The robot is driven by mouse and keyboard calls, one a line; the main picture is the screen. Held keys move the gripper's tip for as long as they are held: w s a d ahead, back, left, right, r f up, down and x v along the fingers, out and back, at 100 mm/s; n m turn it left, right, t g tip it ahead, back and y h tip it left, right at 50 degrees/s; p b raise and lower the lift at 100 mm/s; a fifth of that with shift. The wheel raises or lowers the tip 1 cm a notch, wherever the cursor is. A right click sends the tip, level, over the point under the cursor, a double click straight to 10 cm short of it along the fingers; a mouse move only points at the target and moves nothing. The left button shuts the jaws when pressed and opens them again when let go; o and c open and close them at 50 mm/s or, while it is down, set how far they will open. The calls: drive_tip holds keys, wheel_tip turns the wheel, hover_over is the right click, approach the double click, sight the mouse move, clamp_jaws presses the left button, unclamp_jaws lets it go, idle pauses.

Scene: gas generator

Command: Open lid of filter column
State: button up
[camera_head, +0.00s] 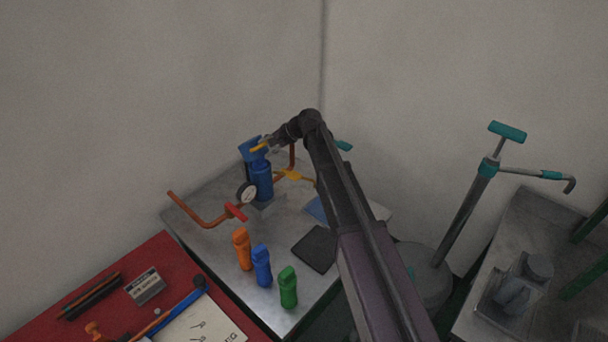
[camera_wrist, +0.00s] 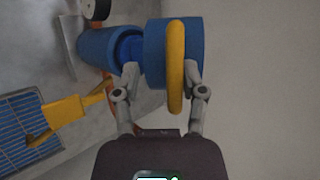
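The filter column (camera_head: 262,182) is a blue cylinder standing on the metal table, with a blue lid (camera_head: 246,150) at its top. A yellow ring-shaped handle (camera_head: 259,147) is on the lid. In the wrist view the column (camera_wrist: 103,47) lies sideways, with the lid (camera_wrist: 156,40) and the yellow handle (camera_wrist: 175,65) at the picture's middle. My gripper (camera_wrist: 162,70) has its fingers apart, one on each side of the lid edge and handle. I cannot tell whether the fingers touch them. My arm comes from the right in the head view.
A pressure gauge (camera_head: 247,192) and copper pipes with a red valve handle (camera_head: 236,212) sit beside the column. Orange (camera_head: 242,249), blue (camera_head: 261,265) and green (camera_head: 288,287) bottles stand at the table's front. A yellow valve handle (camera_wrist: 62,112) shows at left in the wrist view.

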wheel_tip(320, 180, down, 8)
drive_tip(key=s+d+r+n+t+y+b, duration=0.1)
drive_tip(key=s+d+n+t+y+b, duration=0.3)
drive_tip(key=b, duration=1.1)
drive_tip(key=s+d+r+m+g+y+p, duration=0.1)
drive_tip(key=d+r+m+p, duration=0.1)
drive_tip(key=d, duration=0.6)
drive_tip(key=shift+d+p, duration=0.15)
drive_tip(key=shift+p, duration=0.15)
drive_tip(key=shift+s, duration=0.1)
drive_tip(key=shift+s, duration=0.15)
